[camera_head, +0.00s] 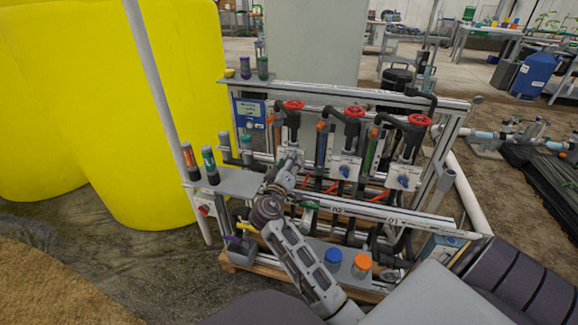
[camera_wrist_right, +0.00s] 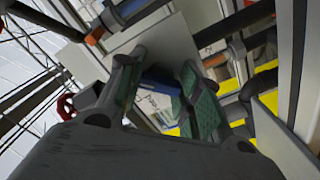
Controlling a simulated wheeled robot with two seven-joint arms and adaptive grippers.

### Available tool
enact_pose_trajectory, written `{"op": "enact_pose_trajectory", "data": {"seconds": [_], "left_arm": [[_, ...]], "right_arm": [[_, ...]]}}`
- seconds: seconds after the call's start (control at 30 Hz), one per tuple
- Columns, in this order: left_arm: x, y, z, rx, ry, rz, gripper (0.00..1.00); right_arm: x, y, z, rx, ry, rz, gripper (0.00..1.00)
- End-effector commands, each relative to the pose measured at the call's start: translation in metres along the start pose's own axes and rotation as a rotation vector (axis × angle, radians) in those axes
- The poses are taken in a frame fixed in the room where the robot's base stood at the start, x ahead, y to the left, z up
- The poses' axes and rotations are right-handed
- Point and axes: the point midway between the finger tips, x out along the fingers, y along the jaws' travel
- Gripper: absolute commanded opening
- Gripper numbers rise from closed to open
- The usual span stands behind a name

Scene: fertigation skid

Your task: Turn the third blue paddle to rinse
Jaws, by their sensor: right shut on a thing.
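The skid (camera_head: 330,87) carries three white plates under red handwheels. Blue paddles sit on the middle plate (camera_head: 344,171) and the right plate (camera_head: 403,181). My right gripper (camera_head: 291,160) reaches up to the leftmost plate and covers most of it, so its paddle is hidden in the head view. In the right wrist view the fingers (camera_wrist_right: 163,92) stand against a white plate (camera_wrist_right: 172,42), with a blue part, the third blue paddle (camera_wrist_right: 160,86), between them. The gripper is shut on it. The paddle's exact angle cannot be told. My left gripper is not in view.
Red handwheels (camera_head: 293,105) and black pipes stand above the plates. Blue (camera_head: 333,256) and orange (camera_head: 361,262) caps sit low in front. A large yellow tank (camera_head: 170,110) stands left.

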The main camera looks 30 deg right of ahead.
Motion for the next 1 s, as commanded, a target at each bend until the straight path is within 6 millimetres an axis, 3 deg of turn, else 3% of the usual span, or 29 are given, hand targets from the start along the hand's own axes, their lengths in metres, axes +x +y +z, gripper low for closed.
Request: {"op": "enact_pose_trajectory", "data": {"seconds": [0.33,0.37,0.5,1.0], "left_arm": [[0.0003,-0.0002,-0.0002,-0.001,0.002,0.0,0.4],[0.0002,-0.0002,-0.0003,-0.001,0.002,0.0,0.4],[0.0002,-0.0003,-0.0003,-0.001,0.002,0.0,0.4],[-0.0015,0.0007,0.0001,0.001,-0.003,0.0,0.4]], "right_arm": [[-0.0007,-0.0024,0.0028,0.001,-0.006,-0.004,0.11],[-0.0007,-0.0024,0.0028,0.001,-0.006,-0.004,0.39],[-0.0005,-0.0019,0.002,0.001,-0.004,-0.004,0.56],[-0.0002,-0.0002,0.0001,-0.01,-0.001,-0.001,0.57]]}}
